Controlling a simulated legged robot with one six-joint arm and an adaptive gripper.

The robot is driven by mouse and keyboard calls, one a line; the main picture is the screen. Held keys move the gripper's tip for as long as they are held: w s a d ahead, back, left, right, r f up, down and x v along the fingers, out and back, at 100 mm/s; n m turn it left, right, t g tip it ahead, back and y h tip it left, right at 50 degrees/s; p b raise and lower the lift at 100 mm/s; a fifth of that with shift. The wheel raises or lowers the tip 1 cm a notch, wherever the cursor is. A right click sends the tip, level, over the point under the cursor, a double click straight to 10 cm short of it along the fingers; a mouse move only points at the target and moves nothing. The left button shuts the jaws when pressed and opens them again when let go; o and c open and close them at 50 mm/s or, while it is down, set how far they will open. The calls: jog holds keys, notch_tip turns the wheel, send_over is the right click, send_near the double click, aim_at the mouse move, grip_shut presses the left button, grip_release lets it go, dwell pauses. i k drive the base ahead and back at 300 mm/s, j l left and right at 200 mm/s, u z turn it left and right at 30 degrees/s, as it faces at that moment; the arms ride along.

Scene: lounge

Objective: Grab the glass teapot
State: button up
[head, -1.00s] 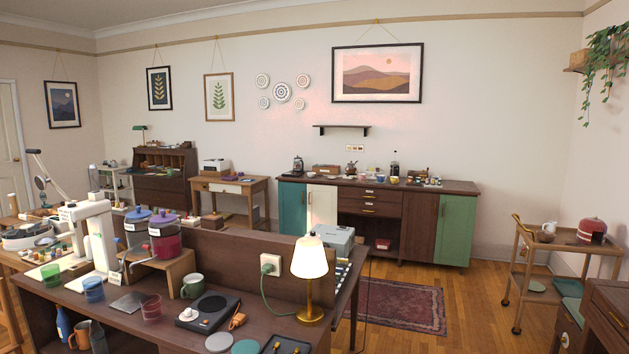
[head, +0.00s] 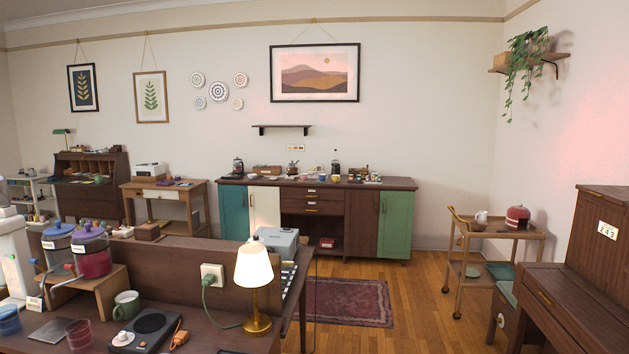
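I cannot pick out the glass teapot for certain; the objects on the far sideboard (head: 362,210) are small. A dark pot-like vessel (head: 238,167) stands at the sideboard's left end. A dark upright vessel (head: 336,168) stands right of its middle, among bowls and small items. On the wooden cart (head: 500,235) at the right are a small whitish pot (head: 481,217) and a red domed object (head: 517,217). My gripper is not in view.
A desk (head: 195,320) with a lit lamp (head: 254,268), a green mug (head: 126,304) and a hot plate (head: 148,328) blocks the near left. A dark wooden cabinet (head: 590,270) stands at the near right. Open floor (head: 425,300) and a rug (head: 345,302) lie between.

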aim_at(292, 169)
jog(key=i+l+z, duration=0.2)
jog(key=i+l, duration=0.2)
jog(key=i, duration=0.3)
jog(key=i+l+z, duration=0.15)
jog(key=i, duration=0.4)
jog(key=i+l, duration=0.25)
jog(key=i, duration=1.2)
jog(key=i+u, duration=0.1)
jog(key=i, duration=0.9)
jog(key=i+l, duration=0.1)
jog(key=i, duration=0.85)
jog(key=i+u, duration=0.3)
jog(key=i, duration=0.45)
jog(key=i+l+u, duration=0.1)
jog(key=i+u, duration=0.2)
jog(key=i, duration=0.4)
jog(key=i+j+u, duration=0.2)
jog(key=i+u, duration=0.75)
jog(key=i, duration=0.15)
jog(key=i+l+u, duration=0.2)
jog(key=i+u, duration=0.6)
jog(key=i, duration=1.2)
